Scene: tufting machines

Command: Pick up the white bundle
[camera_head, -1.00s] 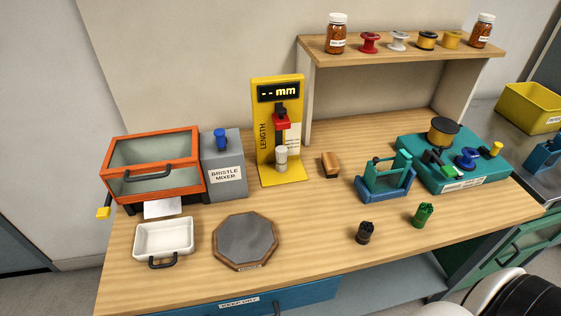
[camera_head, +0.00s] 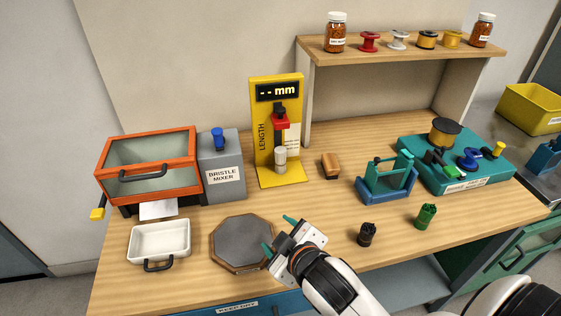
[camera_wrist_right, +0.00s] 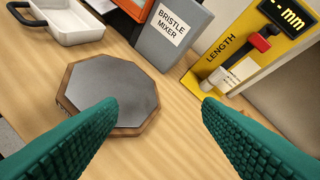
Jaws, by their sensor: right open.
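The white bundle (camera_head: 280,158) is a small pale upright cylinder on the base of the yellow length gauge (camera_head: 262,130), below its red slider. In the right wrist view the bundle (camera_wrist_right: 218,82) shows on the gauge, beyond the right-hand finger. My right gripper (camera_head: 278,234) is open and empty, with green fingertips apart. It is over the bench's front part, by the right edge of the octagonal grey pad, nearer me than the bundle. My left gripper is not in view.
The octagonal pad (camera_head: 242,243) and white tray (camera_head: 158,240) lie at front left. The bristle mixer (camera_head: 223,170) stands left of the gauge. A wooden block (camera_head: 331,166), blue stand (camera_head: 386,183), dark bundle (camera_head: 367,234) and green bundle (camera_head: 426,216) are to the right.

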